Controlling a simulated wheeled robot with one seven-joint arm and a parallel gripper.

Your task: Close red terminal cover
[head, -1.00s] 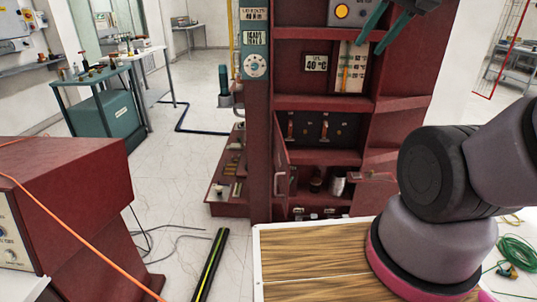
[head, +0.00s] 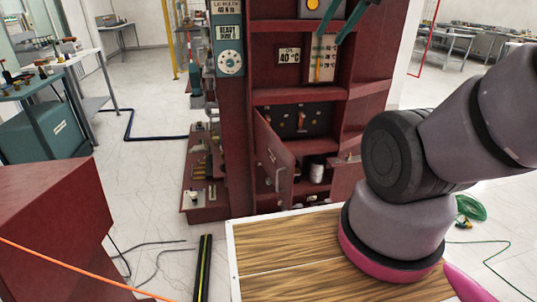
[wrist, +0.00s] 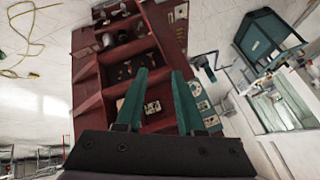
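The red cabinet (head: 262,50) stands ahead in the head view. A red hinged cover (head: 273,155) with a metal handle stands swung open at its lower left, in front of the lower compartments. A second red panel with a handle (head: 346,175) stands out at the lower right. I cannot tell which one is the terminal cover. My gripper (head: 338,22) shows at the top, in front of the cabinet's upper part. In the wrist view my gripper's teal fingers (wrist: 160,75) are apart with nothing between them, and the cabinet (wrist: 88,85) appears inverted beyond them.
A wood-topped table (head: 285,252) lies below my arm, before the cabinet. A red box (head: 50,225) with an orange cable is at the lower left. A black-yellow strip (head: 204,270) and grey cables lie on the floor. Floor at left (head: 150,165) is largely clear.

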